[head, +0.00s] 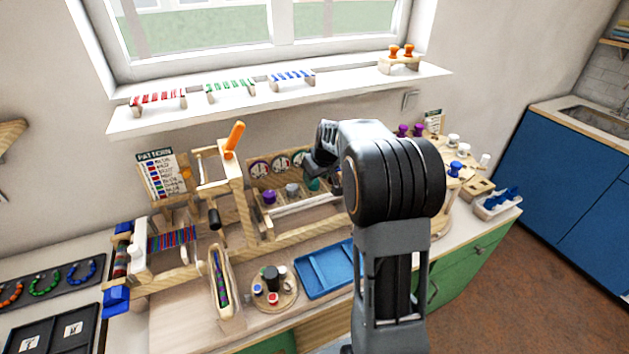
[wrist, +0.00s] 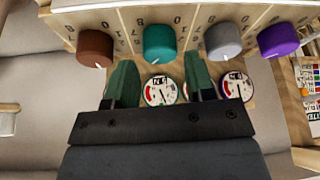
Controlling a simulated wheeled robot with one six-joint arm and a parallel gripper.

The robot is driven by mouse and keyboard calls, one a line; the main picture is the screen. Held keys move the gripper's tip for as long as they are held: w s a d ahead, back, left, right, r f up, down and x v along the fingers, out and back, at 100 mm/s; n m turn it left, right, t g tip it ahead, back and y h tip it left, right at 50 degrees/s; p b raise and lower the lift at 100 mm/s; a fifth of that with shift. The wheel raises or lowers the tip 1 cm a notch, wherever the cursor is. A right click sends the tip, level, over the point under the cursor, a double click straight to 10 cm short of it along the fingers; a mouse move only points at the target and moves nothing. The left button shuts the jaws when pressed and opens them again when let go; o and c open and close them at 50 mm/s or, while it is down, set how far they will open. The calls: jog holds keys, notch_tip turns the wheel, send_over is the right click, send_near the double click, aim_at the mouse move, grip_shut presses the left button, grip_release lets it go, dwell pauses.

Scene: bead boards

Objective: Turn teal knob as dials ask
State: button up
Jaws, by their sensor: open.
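The teal knob (wrist: 159,43) is on the wooden dial board, with a pale pointer mark on its face. It also shows in the head view (head: 313,184), partly hidden by my gripper. In the wrist view my gripper (wrist: 160,62) is open and empty, its green fingers one to each side of the teal knob's line. The fingertips look short of the knob, with no contact visible. A dial (wrist: 160,90) with a red and white face and a dark needle shows between the fingers.
A brown knob (wrist: 95,47) is left of the teal one in the wrist view. A grey knob (wrist: 223,40) and a purple knob (wrist: 278,40) are to its right. In the head view a blue tray (head: 325,270) lies in front of the board, and a pattern card (head: 166,174) stands left.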

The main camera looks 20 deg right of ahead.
jog(key=b+v, duration=0.1)
jog(key=v, duration=1)
jog(key=s+a+f, duration=0.2)
jog(key=s+a, duration=0.2)
jog(key=s, duration=0.3)
jog(key=s+a+f+m, duration=0.1)
jog(key=s+a+f, duration=0.1)
jog(key=s+a, duration=0.2)
jog(key=s+a+f+m, duration=0.1)
jog(key=s+a+f, duration=0.2)
jog(key=s, duration=0.7)
jog(key=shift+a+h, duration=0.4)
jog(key=shift+a, duration=0.3)
